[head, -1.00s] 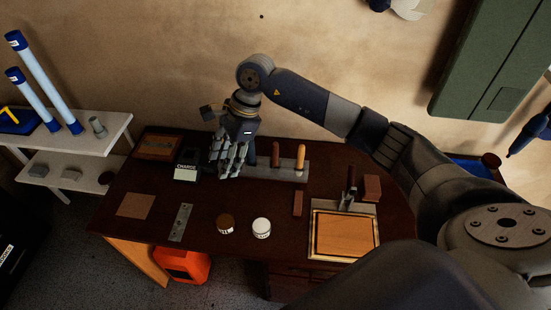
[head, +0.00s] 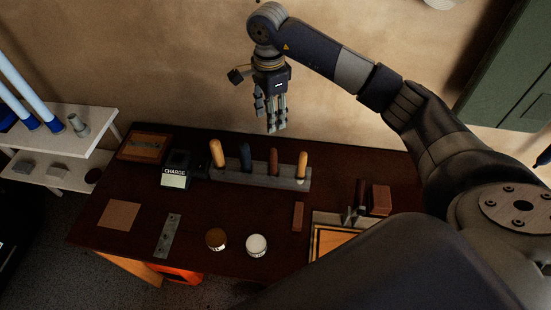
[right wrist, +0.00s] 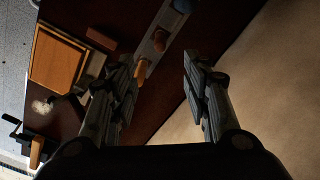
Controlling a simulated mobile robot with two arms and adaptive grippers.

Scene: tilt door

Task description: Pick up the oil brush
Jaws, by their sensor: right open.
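I cannot tell for sure which thing is the oil brush. A dark upright handle (head: 361,194) stands behind the framed wooden board at the table's right and may be it. A grey rack (head: 260,177) holds several upright tools with tan, blue and brown handles. My right gripper (head: 271,122) is open and empty, fingers pointing down, above and behind the rack. In the right wrist view, its fingers (right wrist: 158,58) are spread apart, with a tan handle (right wrist: 141,72) below them near one finger. My left gripper is not in view.
The framed wooden board (head: 330,240) is partly hidden by my arm. A brown block (head: 381,200) sits behind it. Two round tins, one brown-topped (head: 216,239) and one white (head: 256,245), stand at the table's front. A charger (head: 175,168) sits left of the rack.

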